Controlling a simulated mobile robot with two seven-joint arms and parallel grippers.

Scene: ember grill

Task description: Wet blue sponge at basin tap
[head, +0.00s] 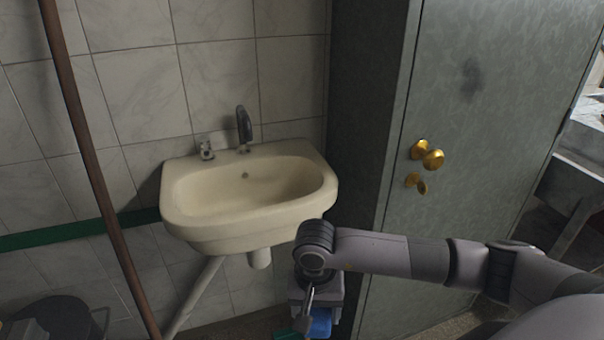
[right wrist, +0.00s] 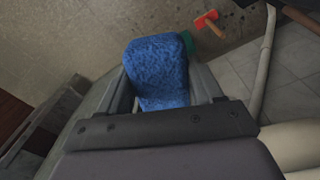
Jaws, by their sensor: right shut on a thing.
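The blue sponge (right wrist: 158,72) is between the fingers of my right gripper (right wrist: 170,90) in the right wrist view, with a green part at its right edge. In the head view the sponge (head: 320,322) shows partly at the bottom, below my right gripper (head: 312,312), which is shut on it. They are in front of and below the right front of the cream basin (head: 322,200). The dark curved tap (head: 243,125) rises at the basin's back, apart from the sponge. My left gripper is not in view.
A grey cabinet (head: 480,120) with gold knobs stands right of the basin. A brown pole (head: 88,160) leans at the left. A drain pipe (head: 196,292) runs below the basin. A red-headed tool (right wrist: 206,20) lies on the floor. The basin bowl looks empty.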

